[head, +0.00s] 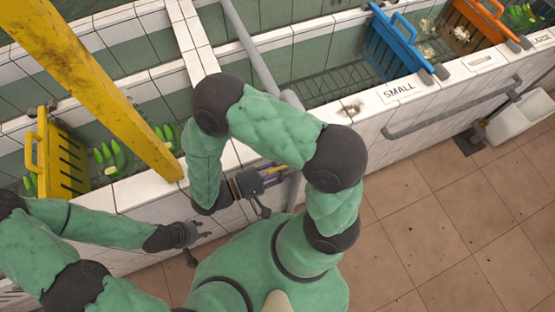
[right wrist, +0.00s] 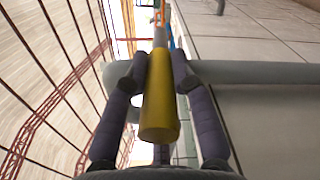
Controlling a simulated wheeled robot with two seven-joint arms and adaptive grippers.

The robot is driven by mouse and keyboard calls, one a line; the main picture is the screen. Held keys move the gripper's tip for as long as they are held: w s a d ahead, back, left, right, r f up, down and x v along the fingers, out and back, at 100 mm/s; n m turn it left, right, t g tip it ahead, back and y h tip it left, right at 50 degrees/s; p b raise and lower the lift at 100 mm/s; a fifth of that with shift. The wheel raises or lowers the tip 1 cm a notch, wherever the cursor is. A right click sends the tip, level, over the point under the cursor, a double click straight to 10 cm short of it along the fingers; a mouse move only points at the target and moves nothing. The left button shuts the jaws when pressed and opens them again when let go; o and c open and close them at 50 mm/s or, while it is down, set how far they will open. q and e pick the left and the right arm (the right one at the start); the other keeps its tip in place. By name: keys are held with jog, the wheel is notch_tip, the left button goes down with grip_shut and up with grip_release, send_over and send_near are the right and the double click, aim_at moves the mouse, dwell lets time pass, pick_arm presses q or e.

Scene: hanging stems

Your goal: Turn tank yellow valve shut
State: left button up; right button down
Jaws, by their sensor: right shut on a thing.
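The yellow valve handle (right wrist: 160,100) is a thick yellow cylinder lying between the two dark fingers of my right gripper (right wrist: 160,72) in the right wrist view. The fingers press on it from both sides, and its near end points toward the camera. In the head view a small yellow part of the handle (head: 274,170) shows beside my right gripper (head: 262,178), at the tiled tank wall. Much of the valve is hidden by my arm. My left gripper (head: 198,233) is empty beside the wall, its fingers apart.
A grey pipe (right wrist: 250,74) crosses behind the handle. The tiled tank (head: 160,187) has a yellow basket (head: 62,160), a blue basket (head: 393,45) and an orange basket (head: 480,22). A yellow beam (head: 95,85) slants over it. Brown floor (head: 440,220) is open at right.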

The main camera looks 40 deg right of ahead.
jog(key=shift+f, duration=0.3)
jog(key=c, duration=1.3)
grip_release()
jog(key=shift+h, duration=0.3)
jog(key=v, duration=0.7)
jog(key=shift+a, duration=0.25)
jog(key=shift+w, duration=0.1)
